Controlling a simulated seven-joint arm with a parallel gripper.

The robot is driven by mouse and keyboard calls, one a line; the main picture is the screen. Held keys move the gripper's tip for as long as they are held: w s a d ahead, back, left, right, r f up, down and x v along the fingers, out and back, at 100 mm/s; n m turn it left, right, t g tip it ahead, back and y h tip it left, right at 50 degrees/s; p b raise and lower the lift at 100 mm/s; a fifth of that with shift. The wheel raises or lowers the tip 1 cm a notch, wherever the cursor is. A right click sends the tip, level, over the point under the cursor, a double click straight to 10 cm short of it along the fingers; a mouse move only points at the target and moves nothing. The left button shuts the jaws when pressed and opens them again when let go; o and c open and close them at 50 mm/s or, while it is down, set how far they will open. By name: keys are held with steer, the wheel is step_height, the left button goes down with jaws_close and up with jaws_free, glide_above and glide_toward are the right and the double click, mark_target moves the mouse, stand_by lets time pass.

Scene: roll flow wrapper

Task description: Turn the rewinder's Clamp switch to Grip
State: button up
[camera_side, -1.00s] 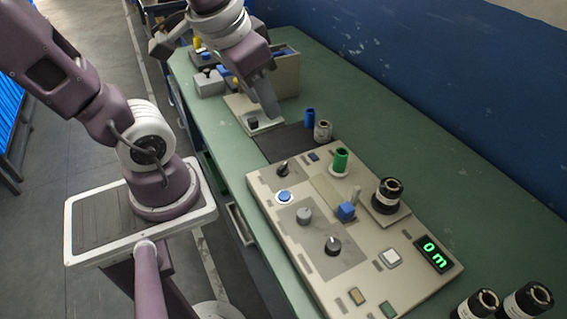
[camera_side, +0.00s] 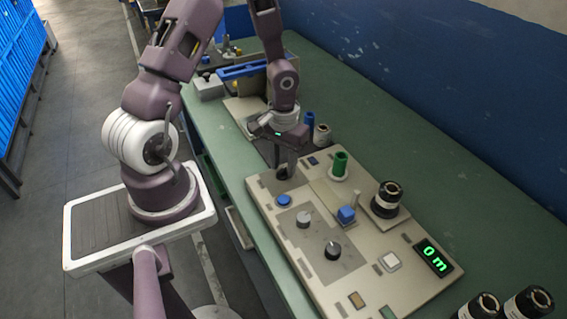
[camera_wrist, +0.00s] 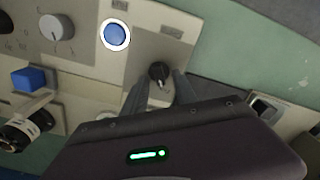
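The rewinder panel (camera_side: 318,268) is a beige slab on the green bench. A small black rotary switch (camera_wrist: 160,72) stands near its far left corner, beside a blue button (camera_wrist: 115,35) with a bright ring. Its label is too small to read, so I cannot confirm it is the Clamp switch. My gripper (camera_wrist: 160,84) points down at this switch, with its two fingers apart on either side. I cannot tell whether they touch it. In the side view my gripper (camera_side: 284,170) largely hides the switch.
A grey knob (camera_side: 304,219), another black knob (camera_side: 333,250) and a blue block (camera_side: 346,214) stand on the panel. A display (camera_side: 433,257) reads "0 m".

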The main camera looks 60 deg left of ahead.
steer(key=shift+f, duration=0.1)
steer(key=shift+c, duration=0.4)
jaws_close()
steer(key=m, duration=0.5)
steer(key=shift+d+m, duration=0.15)
steer(key=shift+m, duration=0.25)
steer(key=m, duration=0.5)
steer(key=shift+d+m, duration=0.15)
steer(key=shift+m, duration=0.55)
